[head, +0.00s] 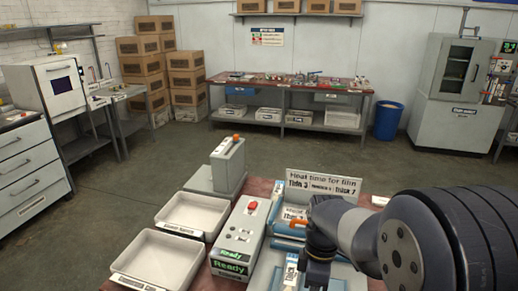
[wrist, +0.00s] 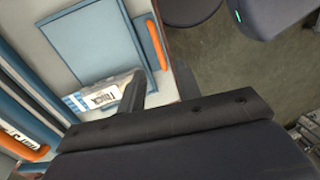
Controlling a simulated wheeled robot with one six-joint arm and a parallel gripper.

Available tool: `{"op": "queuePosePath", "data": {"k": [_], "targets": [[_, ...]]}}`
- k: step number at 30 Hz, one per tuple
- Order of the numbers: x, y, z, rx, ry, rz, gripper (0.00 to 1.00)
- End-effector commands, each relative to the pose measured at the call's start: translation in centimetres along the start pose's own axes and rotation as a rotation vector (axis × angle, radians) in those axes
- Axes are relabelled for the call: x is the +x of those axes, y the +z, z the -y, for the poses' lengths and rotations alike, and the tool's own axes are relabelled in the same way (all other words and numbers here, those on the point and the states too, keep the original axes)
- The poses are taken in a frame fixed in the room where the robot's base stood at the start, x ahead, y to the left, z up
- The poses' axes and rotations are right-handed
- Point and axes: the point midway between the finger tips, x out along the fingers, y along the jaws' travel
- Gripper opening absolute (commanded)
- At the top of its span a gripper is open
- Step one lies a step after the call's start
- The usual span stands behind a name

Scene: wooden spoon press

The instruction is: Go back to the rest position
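My gripper (head: 318,262) is at the lower right of the head view, low over the press bench and beside the blue and grey press parts. In the wrist view its dark body fills the bottom, with one finger showing by a clear packet with a white label (wrist: 98,98). I cannot tell whether the finger touches the packet, and the other finger is not clear. A press with a blue plate (wrist: 95,40) and orange handle (wrist: 157,46) lies beside it. A grey control box (head: 240,236) with a red button shows green "Ready" signs.
Two white trays, the rear one (head: 193,214) and the front one (head: 160,262), stand left of the control box. A sign about heat time for film (head: 322,184) stands behind the press. Open floor (head: 340,158) lies beyond, before a workbench (head: 290,85) and blue bin (head: 387,120).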

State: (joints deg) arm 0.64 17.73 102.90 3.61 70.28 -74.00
Motion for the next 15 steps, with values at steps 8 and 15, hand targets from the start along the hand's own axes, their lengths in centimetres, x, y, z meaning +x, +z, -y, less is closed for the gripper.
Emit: {"op": "queuePosePath", "data": {"k": [8,15], "targets": [[5.1,0.0,0.1,0.000,-0.006,0.002,0.33],[9.0,0.0,0.0,0.000,-0.002,0.001,0.33]]}}
